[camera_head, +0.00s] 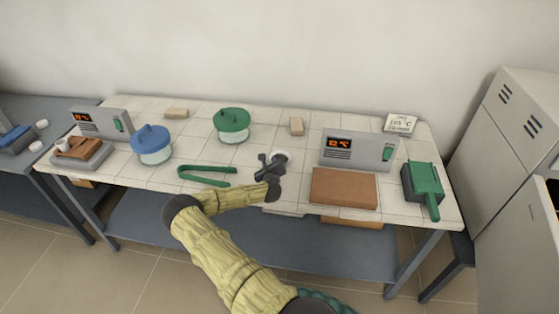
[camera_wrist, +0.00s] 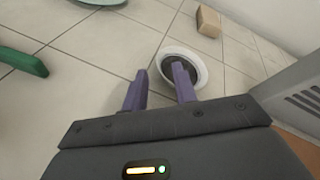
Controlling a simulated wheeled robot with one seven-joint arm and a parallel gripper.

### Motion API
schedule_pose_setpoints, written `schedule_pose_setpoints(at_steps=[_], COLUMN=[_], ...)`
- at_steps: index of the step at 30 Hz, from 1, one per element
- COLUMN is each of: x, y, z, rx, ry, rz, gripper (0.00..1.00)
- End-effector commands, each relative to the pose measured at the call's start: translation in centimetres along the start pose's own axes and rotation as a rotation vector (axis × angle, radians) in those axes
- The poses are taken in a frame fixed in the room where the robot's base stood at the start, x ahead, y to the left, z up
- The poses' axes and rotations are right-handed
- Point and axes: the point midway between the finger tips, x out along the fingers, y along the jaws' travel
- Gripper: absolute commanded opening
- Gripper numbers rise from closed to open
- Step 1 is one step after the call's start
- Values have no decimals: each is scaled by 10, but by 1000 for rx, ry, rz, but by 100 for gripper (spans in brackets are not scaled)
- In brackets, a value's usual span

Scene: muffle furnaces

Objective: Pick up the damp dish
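The dish (camera_wrist: 203,72) is a small round white dish with dark contents, standing on the tiled bench top. In the head view the dish (camera_head: 284,154) shows beside my gripper, partly covered by it. My gripper (camera_wrist: 159,68) is open, with two purple fingers pointing at the dish. The right finger overlaps the dark inside of the dish. The left finger is outside its left rim, so the near-left wall lies between them in the picture. Whether either finger touches the dish I cannot tell. In the head view my gripper (camera_head: 268,163) is low over the bench.
Green tongs (camera_head: 205,178) lie left of my gripper. A blue-lidded jar (camera_head: 152,145) and a green-lidded jar (camera_head: 232,125) stand further left. A grey furnace box (camera_head: 375,150) with a brown slab (camera_head: 343,188) is close on the right. A small tan block (camera_head: 296,126) lies behind.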

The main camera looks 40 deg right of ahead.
Motion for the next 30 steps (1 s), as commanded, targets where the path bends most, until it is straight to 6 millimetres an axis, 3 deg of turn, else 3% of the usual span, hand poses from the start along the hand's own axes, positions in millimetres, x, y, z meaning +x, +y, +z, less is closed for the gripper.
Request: schedule_pose_setpoints(at_steps=[12,29,30], x=[40,42,42], y=[1,2,2], z=[-2,-2,-2], rx=[2,2,2], ry=[0,1,1], rz=[-1,-1,-1], gripper=[28,28,22])
